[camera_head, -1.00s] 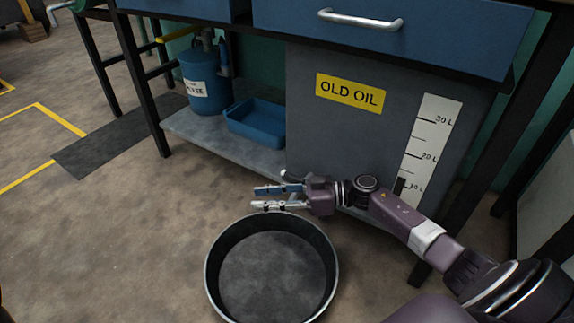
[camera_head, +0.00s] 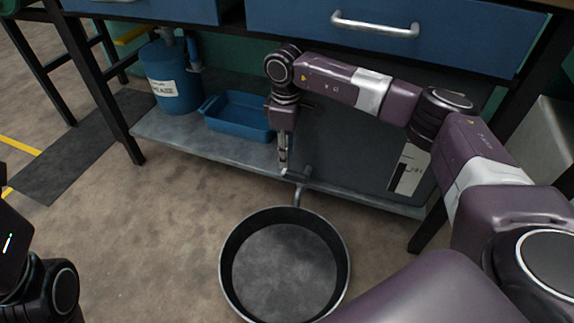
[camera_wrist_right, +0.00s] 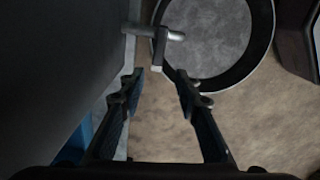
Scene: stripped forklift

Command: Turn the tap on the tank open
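The grey tank (camera_head: 345,145) stands on the shelf under the bench, its front partly hidden by my right arm. The tap (camera_head: 298,182) sticks out low from its front, with its spout over the pan's back rim. In the right wrist view the tap (camera_wrist_right: 140,29) reaches out from the tank wall, and its handle (camera_wrist_right: 159,54) points toward my gripper. My right gripper (camera_head: 284,165) points down just above the tap. In the wrist view it (camera_wrist_right: 160,82) is open and empty, with the handle ahead of the gap between the fingertips. My left gripper is out of view.
A round black pan (camera_head: 285,270) lies on the floor below the tap. A blue tray (camera_head: 240,117) and a blue canister (camera_head: 172,80) stand on the shelf left of the tank. The bench's drawer handle (camera_head: 375,24) is above my right arm.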

